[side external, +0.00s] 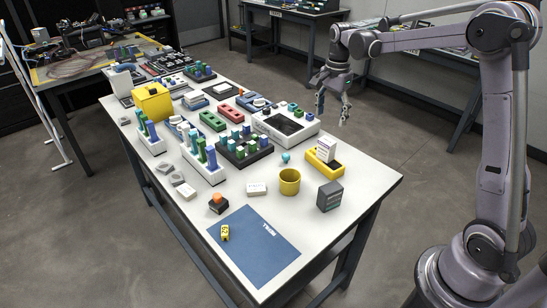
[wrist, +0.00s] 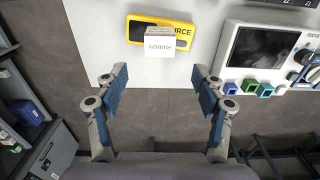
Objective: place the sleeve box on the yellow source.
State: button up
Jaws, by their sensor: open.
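A white box with a brownish top, apparently the sleeve box (side external: 326,148), stands on the yellow source (side external: 323,168) near the right edge of the table. In the wrist view the box (wrist: 160,44) covers part of the yellow source (wrist: 185,37), with the source's dark recess showing on the left. The box's label is too small to read surely. My gripper (side external: 332,107) is open and empty, raised off the table's right side. In the wrist view its fingers (wrist: 161,90) are spread wide, with the box beyond them and touching neither.
A white device with a dark screen (side external: 283,125) stands behind the source. A yellow cup (side external: 289,182), a dark grey box (side external: 330,196) and a blue ball (side external: 286,157) are nearby. A blue mat (side external: 255,248) lies at the front. Open floor lies under my gripper.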

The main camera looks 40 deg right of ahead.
jog(key=s+a+r+n+t, duration=0.4)
jog(key=s+a+r+n, duration=0.2)
jog(key=s+a+n, duration=0.35)
jog(key=s+a+f+n+t, duration=0.3)
jog(key=s+a+n, duration=0.4)
jog(key=s+n, duration=0.1)
jog(key=shift+a+f, duration=0.25)
jog(key=shift+f, duration=0.1)
